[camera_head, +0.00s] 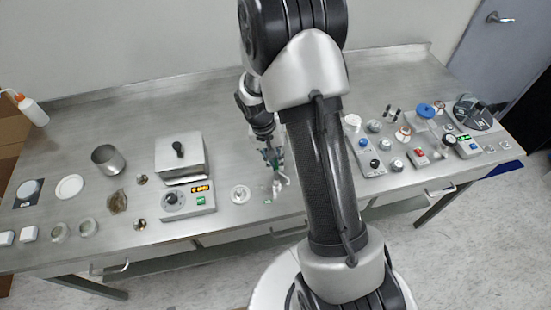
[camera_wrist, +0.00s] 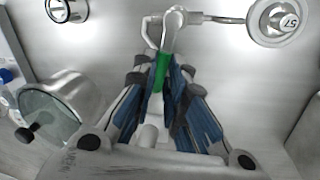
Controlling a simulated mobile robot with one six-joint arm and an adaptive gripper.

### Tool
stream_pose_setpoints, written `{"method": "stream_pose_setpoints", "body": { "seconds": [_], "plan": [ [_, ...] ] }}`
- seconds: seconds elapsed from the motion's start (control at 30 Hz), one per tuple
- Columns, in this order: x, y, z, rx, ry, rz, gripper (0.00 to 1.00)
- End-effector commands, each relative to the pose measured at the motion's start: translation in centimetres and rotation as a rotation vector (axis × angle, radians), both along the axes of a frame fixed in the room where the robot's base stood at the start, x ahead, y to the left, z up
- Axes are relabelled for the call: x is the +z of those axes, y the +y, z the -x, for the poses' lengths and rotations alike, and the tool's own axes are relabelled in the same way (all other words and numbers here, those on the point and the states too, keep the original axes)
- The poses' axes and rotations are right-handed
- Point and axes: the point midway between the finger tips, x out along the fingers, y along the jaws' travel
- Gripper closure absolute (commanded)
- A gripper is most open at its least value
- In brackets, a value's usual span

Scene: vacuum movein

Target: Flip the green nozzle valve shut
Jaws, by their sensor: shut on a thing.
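The green nozzle valve shows in the wrist view as a green lever (camera_wrist: 162,70) between my fingers. It joins a pale metal nozzle fitting (camera_wrist: 173,22) just beyond the fingertips. My gripper (camera_wrist: 163,82) is shut on the green lever, with a blue-padded finger on each side. In the head view, my gripper (camera_head: 270,153) points down at the bench near the front middle. The nozzle fitting (camera_head: 279,181) is small there, just below the fingers. My fingers hide part of the lever, and its exact turn angle is hard to tell.
A round metal disc (camera_head: 240,194) sits left of the nozzle. Left of it stand a lidded box (camera_head: 180,157) and a control unit with a lit display (camera_head: 187,200). Several instruments crowd the right side, including a box with a blue front (camera_head: 372,165). The rear bench is mostly clear.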

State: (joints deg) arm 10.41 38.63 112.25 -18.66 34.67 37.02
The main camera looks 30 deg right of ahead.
Motion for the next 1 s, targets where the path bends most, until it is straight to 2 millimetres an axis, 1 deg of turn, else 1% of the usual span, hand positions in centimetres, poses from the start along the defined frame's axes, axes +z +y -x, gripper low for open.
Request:
{"method": "stream_pose_setpoints", "body": {
  "seconds": [0.2,0.4,0.5,0.77,0.8,1.0],
  "plan": [
    [0.0,0.1,-0.1,0.021,-0.001,0.001,1.0],
    [0.0,1.2,-0.4,0.229,-0.001,0.001,1.0],
    [0.0,1.5,-0.5,0.284,-0.001,0.0,1.0],
    [0.0,1.5,-0.5,0.291,0.0,0.0,1.0],
    [0.0,1.5,-0.5,0.29,0.0,0.0,0.85],
    [0.0,1.5,-0.5,0.288,-0.001,0.0,0.72]
  ]
}}
